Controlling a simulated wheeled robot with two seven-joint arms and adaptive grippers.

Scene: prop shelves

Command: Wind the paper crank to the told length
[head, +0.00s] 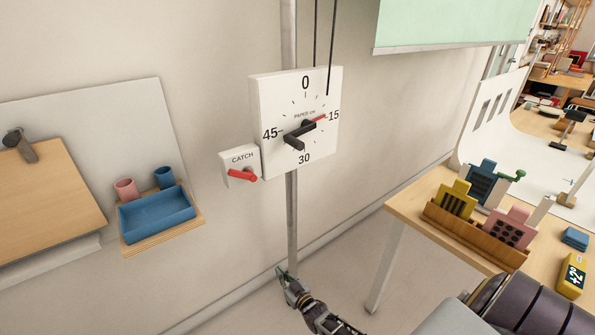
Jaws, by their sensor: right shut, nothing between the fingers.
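The white dial box (263,105) hangs on a metal post against the wall, marked PAPER cm with 0, 15, 30 and 45. Its red pointer (318,119) points close to 15. The black crank (299,135) reaches from the hub down-left, its knob end between 30 and 45. The white catch box (231,167) at lower left bears a red lever (243,175) tilted slightly down to the right. A pale green paper sheet (450,22) hangs at the top. My right gripper (281,271) is shut and empty, low near the post, well below the dial. My left gripper is out of view.
Two dark cords (315,35) run up from the dial box. A wooden shelf with a blue tray (160,217) and two cups stands left. A table (405,203) with a wooden rack of coloured cards stands right. The wall area below the dial is free apart from the post.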

